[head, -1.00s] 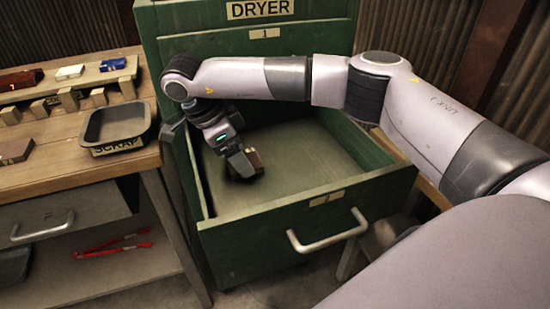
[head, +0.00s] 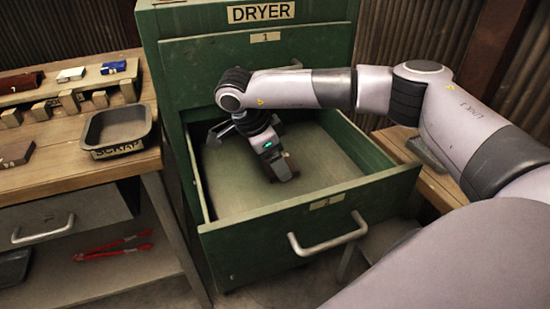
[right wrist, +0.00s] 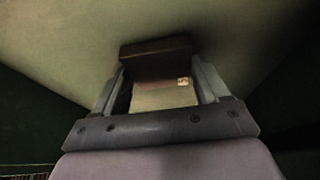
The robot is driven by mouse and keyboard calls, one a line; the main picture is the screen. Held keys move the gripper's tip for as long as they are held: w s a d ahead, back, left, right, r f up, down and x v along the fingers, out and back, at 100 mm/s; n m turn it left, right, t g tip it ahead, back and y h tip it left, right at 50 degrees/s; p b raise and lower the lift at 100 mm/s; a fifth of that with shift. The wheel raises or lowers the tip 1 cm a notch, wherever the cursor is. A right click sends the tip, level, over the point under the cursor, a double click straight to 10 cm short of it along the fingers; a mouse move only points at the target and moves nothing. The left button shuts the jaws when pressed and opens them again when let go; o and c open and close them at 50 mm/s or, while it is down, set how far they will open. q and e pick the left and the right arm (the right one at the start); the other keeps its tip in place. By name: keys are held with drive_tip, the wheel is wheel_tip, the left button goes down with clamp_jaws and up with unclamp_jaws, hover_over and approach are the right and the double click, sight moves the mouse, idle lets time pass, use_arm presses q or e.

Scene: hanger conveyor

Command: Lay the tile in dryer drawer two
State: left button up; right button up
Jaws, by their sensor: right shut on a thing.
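Drawer two (head: 327,202) of the green dryer (head: 170,50) is pulled open. My right gripper (head: 283,172) is inside it, above the middle of the drawer floor, pointing down. It is shut on a dark brown tile (right wrist: 155,58), which shows between the fingers (right wrist: 160,78) in the right wrist view. In the head view the tile is mostly hidden by the gripper. I cannot tell whether the tile touches the drawer floor. My left gripper is not in view.
The drawer's front handle (head: 330,238) and green side walls surround the gripper. Drawer one (head: 262,70) above is shut. A wooden bench (head: 70,160) at left holds a scrap tray (head: 117,150), a brown block (head: 15,155) and a rack of pieces. Red tongs (head: 115,247) lie on the shelf below.

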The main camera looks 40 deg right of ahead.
sight(265, 168)
drive_tip(key=o, duration=1.1)
drive_tip(key=v, duration=0.5)
drive_tip(key=shift+w+a+r, duration=0.1)
drive_tip(key=shift+a+r, duration=0.15)
drive_tip(key=w+a, duration=0.1)
drive_tip(key=a, duration=0.6)
drive_tip(key=w+a, duration=0.1)
drive_tip(key=a, duration=0.3)
drive_tip(key=shift+w+a+f, duration=0.1)
drive_tip(key=shift+w+f, duration=0.1)
drive_tip(key=shift+w, duration=0.15)
